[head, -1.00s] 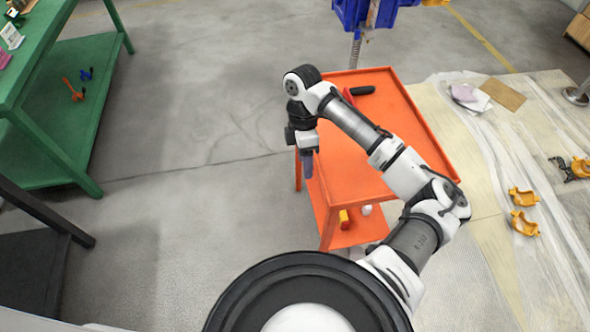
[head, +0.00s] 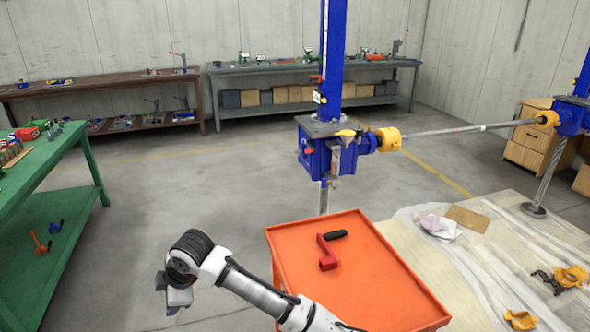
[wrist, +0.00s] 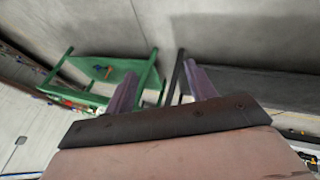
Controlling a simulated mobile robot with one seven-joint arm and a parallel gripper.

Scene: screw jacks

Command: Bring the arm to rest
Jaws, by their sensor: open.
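My gripper (wrist: 162,88) shows in the wrist view as two purple-grey fingers spread apart, with nothing between them. In the head view my arm (head: 255,290) reaches from the lower edge to the left of the orange cart (head: 365,265). Its wrist end hangs over the bare floor, clear of the cart. The fingers cannot be made out in the head view. A red crank handle with a black grip (head: 328,252) lies on the cart top, apart from my arm.
A blue screw jack (head: 318,158) with a yellow coupling (head: 388,139) and long shaft stands behind the cart. A green table (head: 50,185) is at the left. Orange clamps (head: 570,276) lie on the sheeting at right. Open floor lies between table and cart.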

